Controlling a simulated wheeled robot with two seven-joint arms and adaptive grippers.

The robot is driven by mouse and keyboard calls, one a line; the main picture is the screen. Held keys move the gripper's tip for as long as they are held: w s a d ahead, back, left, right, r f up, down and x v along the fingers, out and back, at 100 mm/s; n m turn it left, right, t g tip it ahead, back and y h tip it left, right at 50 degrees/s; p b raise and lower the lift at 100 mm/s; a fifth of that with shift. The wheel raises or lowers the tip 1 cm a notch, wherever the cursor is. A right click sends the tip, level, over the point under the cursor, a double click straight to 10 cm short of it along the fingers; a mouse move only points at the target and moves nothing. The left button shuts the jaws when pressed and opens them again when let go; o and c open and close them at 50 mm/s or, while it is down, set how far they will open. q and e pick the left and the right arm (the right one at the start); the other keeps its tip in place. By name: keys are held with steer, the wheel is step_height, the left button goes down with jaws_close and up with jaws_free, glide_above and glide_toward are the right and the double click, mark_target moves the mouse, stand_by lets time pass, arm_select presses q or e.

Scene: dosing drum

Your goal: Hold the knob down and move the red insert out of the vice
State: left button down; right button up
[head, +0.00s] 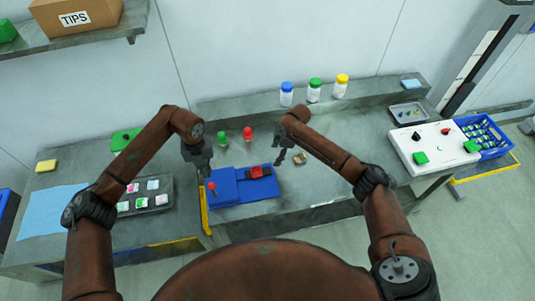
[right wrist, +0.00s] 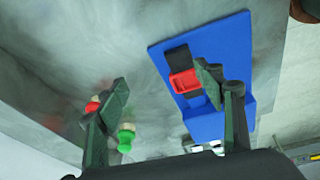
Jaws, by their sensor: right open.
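The blue vice (head: 232,188) lies on the workbench, and its blue base (right wrist: 245,60) fills the right of the right wrist view. The red insert (head: 259,172) sits between black jaw parts on it and shows in the right wrist view (right wrist: 184,81) partly beside a fingertip. A red knob (head: 211,186) stands at the vice's left end. My left gripper (head: 204,172) points down just above the knob; contact is unclear. My right gripper (head: 282,158) is open and empty, above and right of the insert. Its fingers (right wrist: 165,95) are wide apart.
A green piece (head: 223,138) and a red piece (head: 248,133) stand behind the vice. Bottles (head: 314,91) stand on the back ledge. A dark tray (head: 146,196) is at left, a white board (head: 433,146) at right.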

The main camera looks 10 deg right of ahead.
mark_target(256, 172)
steer(key=s+a+r+n+g+y, duration=0.1)
steer(key=s+a+r+n+y, duration=0.15)
steer(key=a, duration=0.25)
steer(key=shift+m+h, duration=0.45)
steer(key=shift+h, duration=0.1)
steer(key=x, duration=1.1)
steer(key=shift+w+f, duration=0.25)
steer(key=shift+w, duration=0.15)
steer(key=shift+d, duration=0.1)
steer(key=shift+c, duration=0.3)
steer(key=c, duration=1.2)
steer(key=shift+o, duration=0.2)
